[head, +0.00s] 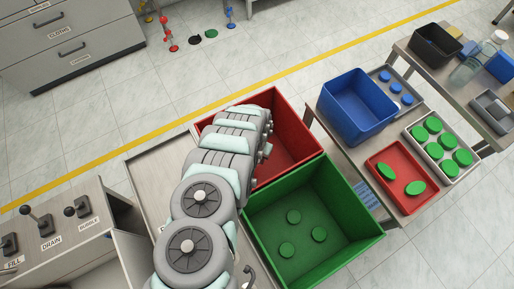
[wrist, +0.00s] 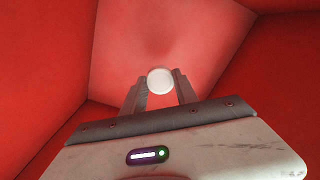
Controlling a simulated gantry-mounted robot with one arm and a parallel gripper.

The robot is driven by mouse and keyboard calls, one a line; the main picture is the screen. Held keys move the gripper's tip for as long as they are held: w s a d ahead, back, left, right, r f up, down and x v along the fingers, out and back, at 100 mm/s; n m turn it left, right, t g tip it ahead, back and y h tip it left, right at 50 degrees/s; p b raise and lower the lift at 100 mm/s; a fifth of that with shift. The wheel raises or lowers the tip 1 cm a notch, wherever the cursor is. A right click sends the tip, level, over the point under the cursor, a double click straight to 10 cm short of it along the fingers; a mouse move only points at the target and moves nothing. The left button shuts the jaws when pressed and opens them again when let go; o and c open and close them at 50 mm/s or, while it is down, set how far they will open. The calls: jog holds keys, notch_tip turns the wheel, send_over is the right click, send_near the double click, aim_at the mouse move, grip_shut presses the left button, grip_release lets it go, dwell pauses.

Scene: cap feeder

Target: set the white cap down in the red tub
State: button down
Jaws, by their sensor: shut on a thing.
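The white cap (wrist: 160,81) is held between the fingertips of my gripper (wrist: 160,88) in the wrist view. The gripper is shut on it. The red walls and floor of the red tub (wrist: 50,60) surround the gripper in that view. The gap between the cap and the tub floor cannot be told. In the head view the red tub (head: 296,130) stands behind the green tub, and my arm covers its left part. The gripper and cap are hidden in the head view.
The green tub (head: 345,205), with 3 green caps in it, adjoins the red tub in front. A blue bin (head: 357,105), a red tray (head: 402,160) and a tray of several green caps (head: 462,139) stand on the right. Drawers stand at the upper left.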

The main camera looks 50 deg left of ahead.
jog(key=b, duration=0.2)
send_over(257, 168)
notch_tip(257, 168, down, 6)
jog(key=shift+f, duration=0.2)
notch_tip(257, 168, down, 3)
jog(key=shift+r+b, duration=0.2)
jog(key=shift+b, duration=1)
jog(key=shift+s+d+f, duration=0.1)
jog(key=shift+s, duration=0.1)
jog(key=shift+w, duration=0.15)
jog(key=c, duration=0.9)
grip_release()
jog(key=shift+c, duration=0.2)
